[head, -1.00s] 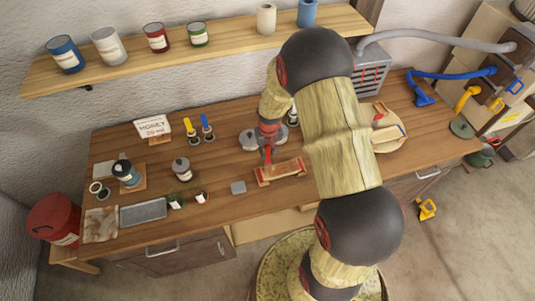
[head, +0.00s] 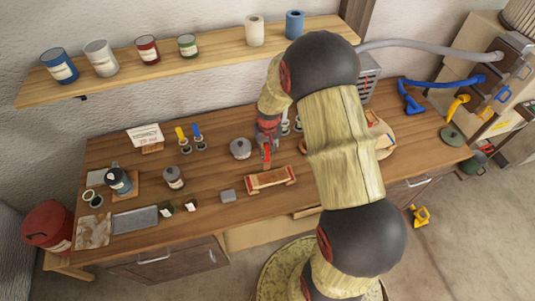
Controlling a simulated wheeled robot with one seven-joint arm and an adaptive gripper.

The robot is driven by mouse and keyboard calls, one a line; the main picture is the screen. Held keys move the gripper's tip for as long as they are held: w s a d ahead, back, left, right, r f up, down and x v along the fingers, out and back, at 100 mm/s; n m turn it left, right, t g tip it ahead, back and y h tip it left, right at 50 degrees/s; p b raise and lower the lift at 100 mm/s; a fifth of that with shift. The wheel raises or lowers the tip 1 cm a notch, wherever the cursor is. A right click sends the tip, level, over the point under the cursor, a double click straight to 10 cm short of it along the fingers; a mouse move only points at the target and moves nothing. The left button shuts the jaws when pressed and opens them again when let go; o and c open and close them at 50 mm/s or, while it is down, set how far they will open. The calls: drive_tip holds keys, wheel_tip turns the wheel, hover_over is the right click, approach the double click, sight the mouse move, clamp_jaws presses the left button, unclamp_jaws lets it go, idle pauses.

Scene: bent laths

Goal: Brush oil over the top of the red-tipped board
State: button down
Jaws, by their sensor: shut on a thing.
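The board with red ends (head: 271,179) lies near the front middle of the wooden bench. Its middle is reddish brown and its front edge is pale. My gripper (head: 267,138) is above the bench just behind the board, shut on a red-handled brush (head: 267,153). The brush points down, and its tip appears behind the board's back edge. I cannot tell whether the tip touches anything. My arm hides part of the bench to the right.
A round grey lidded pot (head: 240,148) stands left of the gripper. Jars, including a lidded one (head: 173,177), and a grey tray (head: 135,219) are farther left. A round wooden board (head: 386,148) is at the right.

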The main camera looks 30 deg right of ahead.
drive_tip(key=shift+r+p, duration=0.55)
drive_tip(key=shift+r, duration=0.8)
drive_tip(key=shift+a, duration=0.1)
